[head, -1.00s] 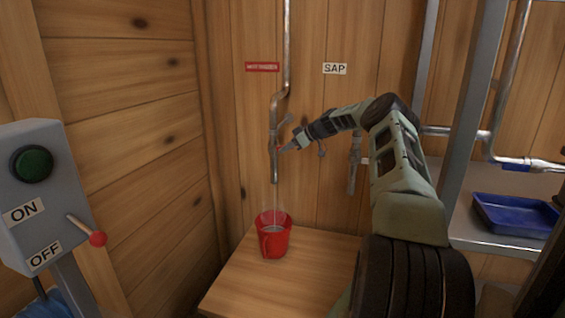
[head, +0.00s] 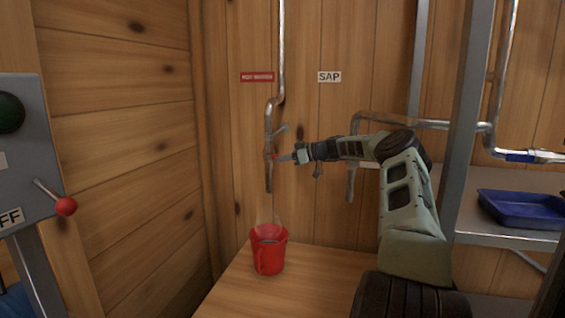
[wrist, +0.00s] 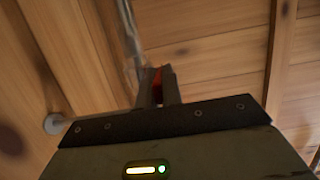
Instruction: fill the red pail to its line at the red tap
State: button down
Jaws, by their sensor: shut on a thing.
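The red pail (head: 269,252) stands upright on the wooden table, under the metal spout of the left tap (head: 269,178). Its rim and a greyish inside show; I cannot tell the level or see a line. A faint pale shape rises from the rim towards the spout; I cannot tell whether it is the bail or a stream. My gripper (head: 277,157) is at the tap, well above the pail, shut on a small red handle. In the wrist view the red handle (wrist: 156,85) shows between the fingers, mostly hidden by them.
A red label (head: 257,77) is above this tap. A second tap (head: 351,182) stands right of it, near the SAP sign (head: 329,77). A control box with a red-knobbed lever (head: 66,206) is at left. A blue tray (head: 522,208) lies on the right shelf behind a metal post.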

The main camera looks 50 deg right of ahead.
jog(key=c, duration=1.8)
grip_release()
jog(key=shift+c, duration=0.2)
notch_tip(320, 180, up, 10)
jog(key=shift+p, duration=0.4)
